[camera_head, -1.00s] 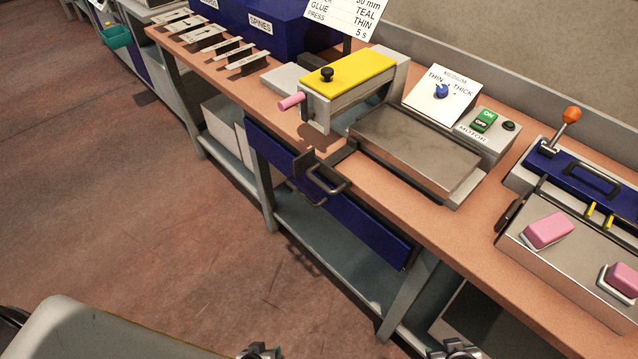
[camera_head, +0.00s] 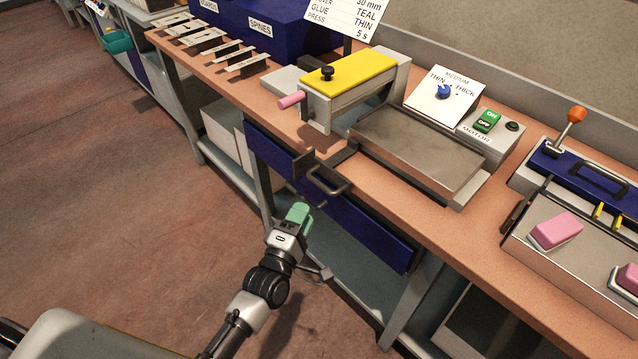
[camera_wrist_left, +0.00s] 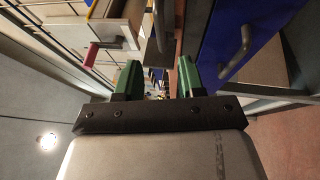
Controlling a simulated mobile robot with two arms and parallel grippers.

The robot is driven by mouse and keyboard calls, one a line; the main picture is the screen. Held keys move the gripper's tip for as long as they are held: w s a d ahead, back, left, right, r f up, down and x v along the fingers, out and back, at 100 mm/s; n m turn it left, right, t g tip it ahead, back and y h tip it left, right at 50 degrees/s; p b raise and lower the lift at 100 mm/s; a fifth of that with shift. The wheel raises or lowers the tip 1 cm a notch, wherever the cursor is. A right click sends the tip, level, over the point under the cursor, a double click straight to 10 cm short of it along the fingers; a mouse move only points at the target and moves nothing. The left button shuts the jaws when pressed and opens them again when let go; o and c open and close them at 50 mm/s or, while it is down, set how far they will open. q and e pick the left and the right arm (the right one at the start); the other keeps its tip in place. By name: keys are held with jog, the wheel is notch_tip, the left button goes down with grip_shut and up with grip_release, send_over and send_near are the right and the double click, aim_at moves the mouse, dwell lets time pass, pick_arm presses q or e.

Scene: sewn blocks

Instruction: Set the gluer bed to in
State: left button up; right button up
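The gluer stands on the bench, with a yellow-topped head (camera_head: 350,74) and a pink crank grip (camera_head: 291,100). Its flat grey metal bed (camera_head: 420,145) lies to the right of the head, mostly uncovered. A dark bracket (camera_head: 305,163) and a dark looped handle (camera_head: 328,181) stick out at the bench's front edge, near the bed's left end. My left gripper (camera_head: 298,213) is below and slightly left of that handle, apart from it. In the left wrist view, its green fingers (camera_wrist_left: 160,80) are apart with nothing held between them. My right gripper is out of view.
A blue panel (camera_head: 365,232) runs under the bench edge. A thickness dial (camera_head: 443,92) and a green motor switch (camera_head: 487,121) stand behind the bed. A blue machine (camera_head: 570,165) with pink blocks is at right. The floor at left is clear.

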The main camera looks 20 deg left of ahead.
aim_at(319, 182)
pick_arm(q)
jog(key=x, duration=0.9)
jog(key=shift+w+p, duration=0.3)
grip_shut()
jog(key=shift+f, duration=0.1)
